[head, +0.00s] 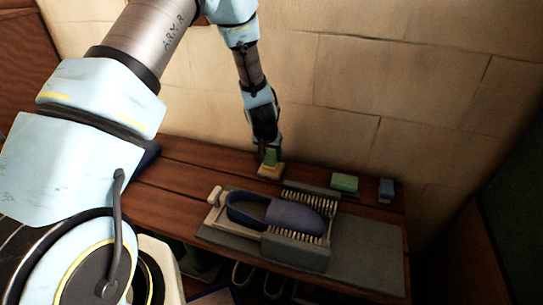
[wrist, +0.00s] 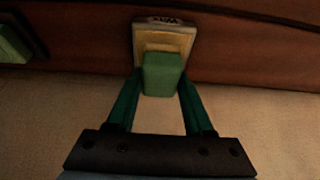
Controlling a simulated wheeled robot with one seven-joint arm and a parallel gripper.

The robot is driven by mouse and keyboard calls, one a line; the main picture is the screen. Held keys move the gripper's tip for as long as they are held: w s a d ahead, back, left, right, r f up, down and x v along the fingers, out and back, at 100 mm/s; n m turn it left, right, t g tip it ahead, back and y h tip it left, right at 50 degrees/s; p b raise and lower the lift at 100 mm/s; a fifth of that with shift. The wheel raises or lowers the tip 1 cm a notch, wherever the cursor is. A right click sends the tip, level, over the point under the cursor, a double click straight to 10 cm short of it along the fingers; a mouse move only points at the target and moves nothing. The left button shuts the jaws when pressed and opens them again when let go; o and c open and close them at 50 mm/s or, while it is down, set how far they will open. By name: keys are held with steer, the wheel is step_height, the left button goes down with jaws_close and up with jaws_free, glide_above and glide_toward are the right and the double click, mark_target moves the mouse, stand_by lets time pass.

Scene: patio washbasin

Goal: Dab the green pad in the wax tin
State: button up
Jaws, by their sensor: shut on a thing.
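My gripper (head: 268,152) is at the back of the wooden bench, shut on a green pad (wrist: 163,76). The pad is a small block between the two green fingers (wrist: 155,103) in the wrist view. The wax tin (head: 268,176) is a pale square with a yellowish inside; in the wrist view its rim (wrist: 178,24) has dark lettering like "WAX". The pad's far end overlaps the tin in both views and hides part of its inside. I cannot tell whether the pad touches the wax.
A blue slipper-like shoe (head: 300,218) lies in a holder with bristle brushes (head: 310,197), right of and in front of the tin. A second green block (head: 344,183) and a small blue block (head: 386,190) stand at the back right. The stone wall (head: 420,90) is close behind.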

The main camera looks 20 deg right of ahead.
mark_target(273, 151)
steer(key=shift+r+p, duration=2.1)
steer(key=shift+r, duration=0.75)
steer(key=shift+a, duration=0.1)
